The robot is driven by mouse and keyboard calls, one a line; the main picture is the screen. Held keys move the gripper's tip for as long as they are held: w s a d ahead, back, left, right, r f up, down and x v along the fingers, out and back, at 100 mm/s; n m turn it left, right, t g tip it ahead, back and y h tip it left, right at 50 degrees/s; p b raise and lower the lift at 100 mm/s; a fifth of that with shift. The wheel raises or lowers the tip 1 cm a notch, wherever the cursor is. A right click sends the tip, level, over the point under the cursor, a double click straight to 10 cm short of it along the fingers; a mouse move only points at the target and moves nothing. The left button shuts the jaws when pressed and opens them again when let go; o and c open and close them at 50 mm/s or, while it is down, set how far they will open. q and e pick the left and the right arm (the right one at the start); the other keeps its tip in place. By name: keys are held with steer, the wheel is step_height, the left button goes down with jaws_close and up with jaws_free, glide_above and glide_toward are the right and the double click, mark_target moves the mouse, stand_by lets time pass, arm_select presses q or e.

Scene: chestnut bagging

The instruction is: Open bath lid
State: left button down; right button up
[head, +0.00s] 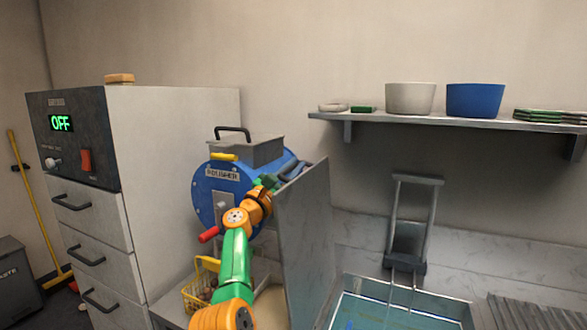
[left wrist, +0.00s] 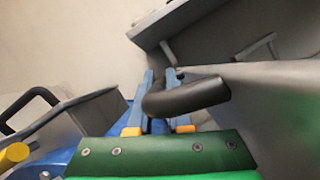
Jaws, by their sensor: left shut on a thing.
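The bath lid (head: 305,225) is a grey panel standing up steeply at the left side of the bath (head: 345,285), which is open with blue-green water showing. In the left wrist view the lid (left wrist: 275,115) fills the right side, with its dark curved handle (left wrist: 190,96) between my blue fingers. My left gripper (head: 288,172) is at the lid's top edge, shut on the handle; it also shows in the left wrist view (left wrist: 160,92). The fingertips are partly hidden in the head view. My right gripper is not in view.
A wall shelf (head: 430,121) holds bowls. A metal-framed basket handle (head: 413,181) rises behind the bath.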

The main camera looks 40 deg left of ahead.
arm_select(q)
steer(key=shift+f, duration=0.1)
steer(key=c, duration=1.1)
jaws_free()
steer(key=shift+w, duration=0.1)
steer(key=shift+s+f+b, duration=0.3)
steer(key=shift+s, duration=0.2)
steer(key=shift+b+v, duration=1.05)
steer(key=shift+v, duration=1.95)
steer(key=shift+d+r, duration=0.1)
